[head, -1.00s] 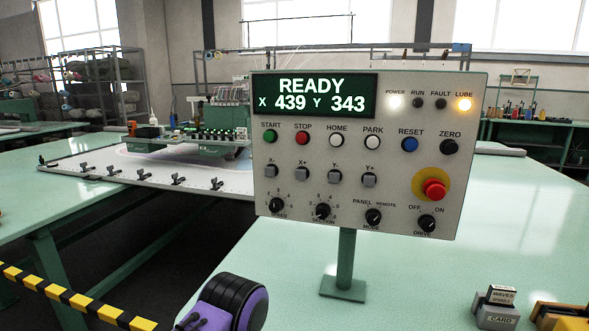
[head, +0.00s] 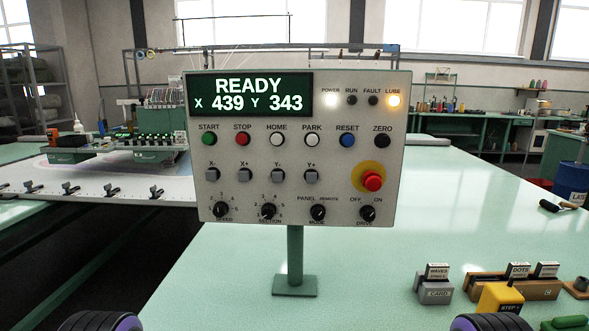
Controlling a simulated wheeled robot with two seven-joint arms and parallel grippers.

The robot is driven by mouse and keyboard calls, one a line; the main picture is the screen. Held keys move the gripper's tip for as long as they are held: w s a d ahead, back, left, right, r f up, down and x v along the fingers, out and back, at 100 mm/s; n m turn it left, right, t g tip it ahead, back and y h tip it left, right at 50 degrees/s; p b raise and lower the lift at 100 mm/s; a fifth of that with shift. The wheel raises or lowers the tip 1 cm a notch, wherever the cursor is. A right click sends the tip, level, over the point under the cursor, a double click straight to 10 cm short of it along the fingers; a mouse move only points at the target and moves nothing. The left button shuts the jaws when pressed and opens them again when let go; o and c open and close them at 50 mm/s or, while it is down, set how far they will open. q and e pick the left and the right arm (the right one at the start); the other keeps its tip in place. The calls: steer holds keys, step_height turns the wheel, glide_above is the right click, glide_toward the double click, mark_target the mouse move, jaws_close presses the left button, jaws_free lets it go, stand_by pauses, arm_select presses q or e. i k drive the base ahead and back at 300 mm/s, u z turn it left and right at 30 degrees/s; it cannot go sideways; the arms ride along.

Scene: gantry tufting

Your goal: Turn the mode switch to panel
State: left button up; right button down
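The mode switch (head: 317,213) is a small black round knob on the lower row of the grey control panel (head: 390,150). The label PANEL is at its upper left and REMOTE at its upper right. The knob's pointer is too small to read surely. The panel's display (head: 250,94) reads READY, X 439 Y 343. Only purple and black parts of my arms show at the bottom edge, well below the panel. Neither gripper's fingers are in view, and nothing touches the switch.
The drive switch (head: 367,213) is just right of the mode switch, and the red stop button (head: 372,181) is above it. The panel stands on a green post (head: 295,255). Card holders (head: 434,290) and a yellow block (head: 500,298) sit at right. The tabletop between is clear.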

mark_target(318, 212)
steer(key=k, duration=1.15)
steer(key=z, duration=0.9)
steer(key=i, duration=1.55)
steer(key=u, duration=0.85)
